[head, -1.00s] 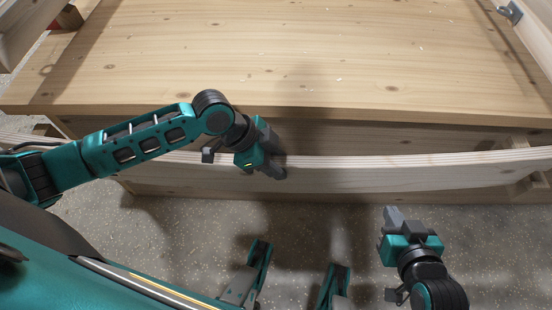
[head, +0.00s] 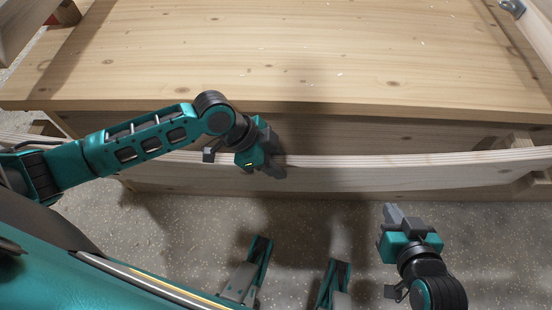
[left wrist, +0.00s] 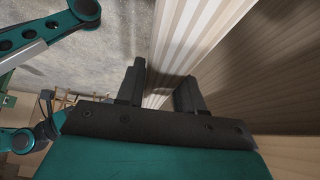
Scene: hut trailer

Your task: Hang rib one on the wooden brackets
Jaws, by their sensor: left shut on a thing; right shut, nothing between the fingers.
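Rib one (head: 400,176) is a long, pale, slightly curved plywood beam. It spans the head view in front of the workbench side, its layered edge facing up. My left gripper (head: 272,160) is shut on its upper edge near the middle; the left wrist view shows the striped rib (left wrist: 173,55) between the fingers. A wooden bracket (head: 520,140) shows behind the rib at the right, and another wooden piece (head: 46,128) at the left. Whether the rib touches them I cannot tell. My right gripper (head: 391,212) is shut and empty, over the floor in front of the rib.
The wide wooden workbench top (head: 290,60) lies behind the rib, bare except for small chips. A metal fitting (head: 513,8) sits at the far right.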

